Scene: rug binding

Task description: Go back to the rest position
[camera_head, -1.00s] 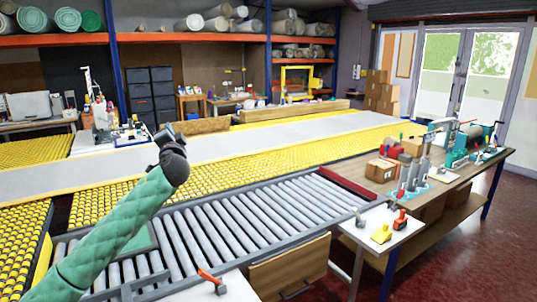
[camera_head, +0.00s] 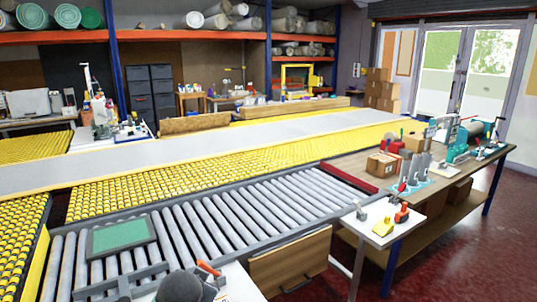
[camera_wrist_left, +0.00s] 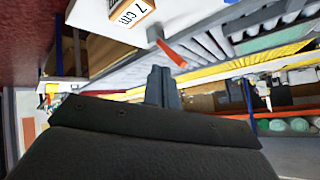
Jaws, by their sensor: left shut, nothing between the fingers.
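My left gripper (camera_wrist_left: 161,74) shows in the left wrist view, with its two dark fingers together and nothing between them. In the head view, only a dark rounded part of my left arm (camera_head: 180,287) shows at the bottom edge; the fingers cannot be made out there. It is low, close to the red-handled tool (camera_head: 208,269) on a white surface. That red handle also shows above the fingers in the left wrist view (camera_wrist_left: 171,52). My right gripper is in neither view.
A grey roller conveyor (camera_head: 245,215) with a green panel (camera_head: 120,234) lies ahead. A wooden workbench (camera_head: 440,177) with a cardboard box (camera_head: 381,165) and clamps stands right. Red floor (camera_head: 470,245) is clear at right.

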